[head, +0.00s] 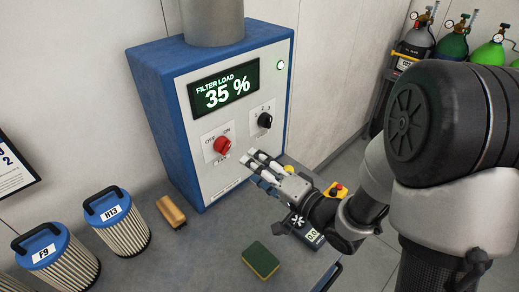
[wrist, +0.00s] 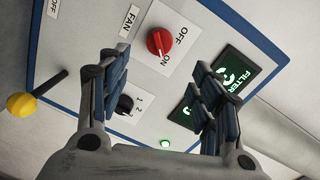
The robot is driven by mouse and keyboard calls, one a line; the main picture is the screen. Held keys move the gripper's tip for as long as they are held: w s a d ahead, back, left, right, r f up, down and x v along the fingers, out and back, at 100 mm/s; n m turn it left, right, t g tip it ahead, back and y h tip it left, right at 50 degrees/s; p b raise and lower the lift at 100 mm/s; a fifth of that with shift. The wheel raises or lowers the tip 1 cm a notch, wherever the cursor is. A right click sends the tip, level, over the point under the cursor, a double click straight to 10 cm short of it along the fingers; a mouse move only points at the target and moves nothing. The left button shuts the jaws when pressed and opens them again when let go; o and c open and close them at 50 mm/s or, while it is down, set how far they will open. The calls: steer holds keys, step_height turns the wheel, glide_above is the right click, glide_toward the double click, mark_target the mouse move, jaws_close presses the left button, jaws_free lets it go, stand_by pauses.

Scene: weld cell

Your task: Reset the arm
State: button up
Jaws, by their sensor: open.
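My gripper (head: 262,168) is open and empty, in front of the lower part of the blue and white filter cabinet (head: 190,120). In the wrist view, my gripper's two fingers (wrist: 155,78) stand wide apart with the cabinet panel beyond them. The red fan knob (head: 222,145) shows between and beyond the fingers in the wrist view (wrist: 160,41); its mark appears to point to ON. The black 1-2-3 knob (head: 265,121) is partly behind a finger in the wrist view (wrist: 125,104). My arm reaches in from the right.
The display (head: 222,90) reads 35 %, and a green lamp (head: 280,65) is lit. Filters (head: 122,230) (head: 62,262), a brown block (head: 171,210) and a green sponge (head: 260,260) are on the bench. A red-and-yellow button (head: 338,190) is near my arm. Gas cylinders (head: 453,46) stand behind.

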steer(key=d+r+n+h, duration=0.2)
steer(key=d+r+h, duration=0.1)
steer(key=d+h, duration=1)
steer(key=s+d+r+g+b, duration=0.1)
steer(key=s+d+g, duration=0.1)
steer(key=s+d, duration=0.5)
steer(key=shift+s+r+n+g, duration=0.3)
steer(key=shift+s+g, duration=0.1)
steer(key=shift+s, duration=0.8)
steer(key=s+g, duration=0.1)
steer(key=s, duration=0.4)
steer(key=s+a+n+g, duration=0.1)
steer(key=s, duration=0.3)
steer(key=s+a+n+g, duration=0.1)
steer(key=s+g, duration=0.1)
steer(key=s, duration=0.3)
steer(key=shift+s+f, duration=0.3)
steer(key=shift+c, duration=0.3)
